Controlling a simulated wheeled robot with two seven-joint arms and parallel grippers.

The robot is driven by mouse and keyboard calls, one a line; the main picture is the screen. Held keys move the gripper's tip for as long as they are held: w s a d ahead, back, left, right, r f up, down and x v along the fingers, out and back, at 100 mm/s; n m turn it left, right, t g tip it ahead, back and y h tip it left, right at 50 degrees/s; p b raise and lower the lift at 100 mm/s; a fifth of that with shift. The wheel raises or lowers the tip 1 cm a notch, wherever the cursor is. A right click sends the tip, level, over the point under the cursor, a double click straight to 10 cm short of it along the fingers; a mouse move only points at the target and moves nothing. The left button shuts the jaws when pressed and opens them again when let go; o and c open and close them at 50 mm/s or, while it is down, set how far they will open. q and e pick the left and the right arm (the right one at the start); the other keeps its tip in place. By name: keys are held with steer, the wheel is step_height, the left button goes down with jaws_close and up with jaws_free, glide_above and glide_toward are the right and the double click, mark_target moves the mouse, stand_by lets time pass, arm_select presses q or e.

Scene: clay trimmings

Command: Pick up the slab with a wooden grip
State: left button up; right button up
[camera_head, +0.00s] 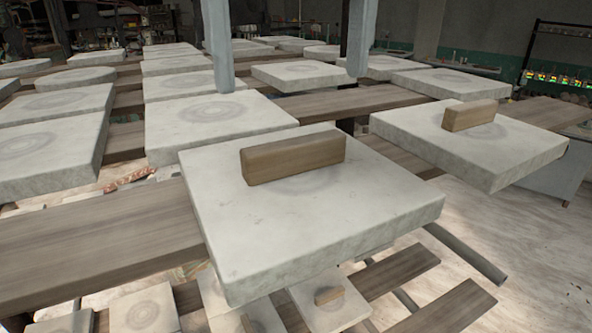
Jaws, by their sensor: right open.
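A pale grey square slab (310,235) with a wooden block grip (292,158) on top lies at the front middle, across brown boards. A second slab (480,157) with a wooden grip (469,115) lies to the right. My right gripper (290,80) shows as two pale, widely parted fingers coming down from the top. It is open, with nothing between its fingers, and appears above and beyond the front slab's grip. I cannot tell its exact height. My left gripper is not in view.
Several plain slabs (215,122) lie on boards (90,240) to the left and behind. Smaller slabs, some with grips (329,296), show on a lower level. A dark rack (560,60) stands at the back right. The floor shows at the right front.

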mark_target(296, 140)
steer(key=shift+f, duration=0.4)
steer(key=shift+s+f, duration=0.1)
steer(key=shift+f, duration=0.25)
steer(key=shift+s+f+p, duration=0.15)
steer(key=shift+p, duration=0.3)
step_height(296, 140, down, 4)
steer(key=p, duration=0.3)
steer(key=shift+f, duration=0.45)
steer(key=shift+r, duration=0.1)
steer(key=c, duration=0.8)
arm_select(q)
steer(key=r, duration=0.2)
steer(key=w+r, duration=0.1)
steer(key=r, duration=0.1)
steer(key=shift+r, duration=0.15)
arm_select(e)
steer(key=shift+r, duration=0.1)
